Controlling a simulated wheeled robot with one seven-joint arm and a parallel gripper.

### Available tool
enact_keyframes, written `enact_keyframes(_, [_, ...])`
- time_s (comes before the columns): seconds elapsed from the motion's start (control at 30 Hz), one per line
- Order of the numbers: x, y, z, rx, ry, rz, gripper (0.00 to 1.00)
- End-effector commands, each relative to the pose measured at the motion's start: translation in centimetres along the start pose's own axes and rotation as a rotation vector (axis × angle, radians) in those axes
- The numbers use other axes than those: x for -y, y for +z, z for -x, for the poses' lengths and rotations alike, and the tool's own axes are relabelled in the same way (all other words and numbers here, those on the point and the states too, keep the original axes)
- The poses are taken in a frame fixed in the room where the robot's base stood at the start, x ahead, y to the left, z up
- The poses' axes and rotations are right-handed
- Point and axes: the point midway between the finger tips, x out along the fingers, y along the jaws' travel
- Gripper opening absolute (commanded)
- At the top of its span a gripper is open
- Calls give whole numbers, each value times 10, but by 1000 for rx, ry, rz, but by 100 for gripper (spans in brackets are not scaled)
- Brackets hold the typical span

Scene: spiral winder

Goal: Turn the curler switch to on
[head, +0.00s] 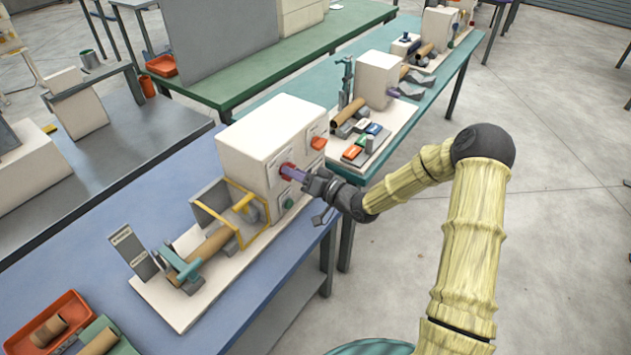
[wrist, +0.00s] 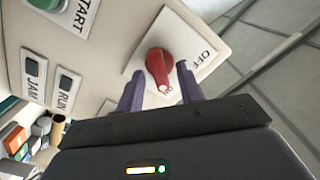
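The curler switch (wrist: 158,67) is a red rotary knob on a white plate in the wrist view. Its white-marked end points down toward my gripper. My gripper (wrist: 159,83) is open, with one purple finger on each side of the knob's lower end. Gaps show beside the knob, and I cannot tell whether either finger touches it. In the head view the switch (head: 286,170) is on the front of the white machine box (head: 262,140), with my gripper (head: 293,173) at it.
A green START button (wrist: 47,4) and JAM and RUN rockers (wrist: 66,90) are near the switch. A yellow guard frame (head: 240,240) and a brown roll (head: 210,243) stand on the machine base at left.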

Motion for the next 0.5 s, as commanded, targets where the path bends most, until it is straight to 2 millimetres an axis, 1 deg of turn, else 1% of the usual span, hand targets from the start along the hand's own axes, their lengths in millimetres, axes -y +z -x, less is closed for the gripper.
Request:
enact_keyframes(0.17, [-2,0,22,-1,3,1,36])
enact_keyframes(0.5, [-2,1,88,-2,5,-1,36])
